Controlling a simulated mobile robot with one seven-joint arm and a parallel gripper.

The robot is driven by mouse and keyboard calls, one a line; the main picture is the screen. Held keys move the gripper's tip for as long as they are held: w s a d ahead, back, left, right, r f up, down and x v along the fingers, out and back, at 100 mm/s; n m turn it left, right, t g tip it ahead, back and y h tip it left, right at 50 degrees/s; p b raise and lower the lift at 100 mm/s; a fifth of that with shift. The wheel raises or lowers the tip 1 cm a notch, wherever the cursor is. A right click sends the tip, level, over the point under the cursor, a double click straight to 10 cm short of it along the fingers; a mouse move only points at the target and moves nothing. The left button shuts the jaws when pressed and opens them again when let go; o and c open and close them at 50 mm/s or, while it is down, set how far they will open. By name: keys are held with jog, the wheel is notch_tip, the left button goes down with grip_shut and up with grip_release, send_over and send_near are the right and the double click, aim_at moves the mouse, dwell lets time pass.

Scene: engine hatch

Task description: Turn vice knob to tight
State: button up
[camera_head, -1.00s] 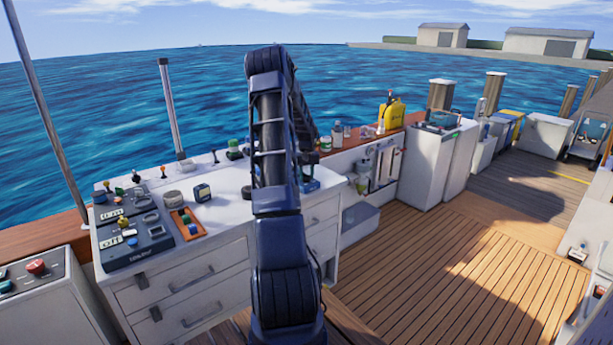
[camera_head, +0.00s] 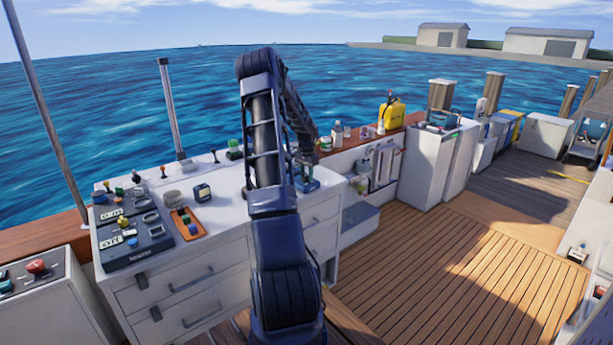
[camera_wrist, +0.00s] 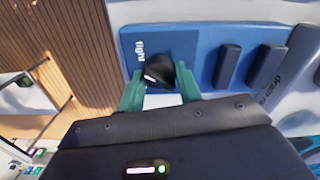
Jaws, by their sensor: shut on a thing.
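The black vice knob (camera_wrist: 159,72) sits on a blue plate (camera_wrist: 182,46) in the wrist view. White lettering reading "tight" is on the plate, to the left of the knob. My gripper (camera_wrist: 160,86) has its two green fingers on either side of the knob and is shut on it. A light mark shows on the knob's lower left side. In the head view the blue vice (camera_head: 308,184) stands at the right end of the white counter, partly behind my arm. The knob cannot be made out there.
The white counter (camera_head: 222,188) carries a control panel (camera_head: 133,237), an orange tray (camera_head: 186,224) and small items to the left of my arm. Bottles and a yellow can (camera_head: 393,114) stand along the rail to the right. The wooden deck (camera_head: 440,265) is open.

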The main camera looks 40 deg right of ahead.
jog(key=shift+m, duration=0.6)
jog(key=o, duration=1)
notch_tip(320, 180, up, 11)
jog(key=shift+f, duration=0.1)
dwell(0.5)
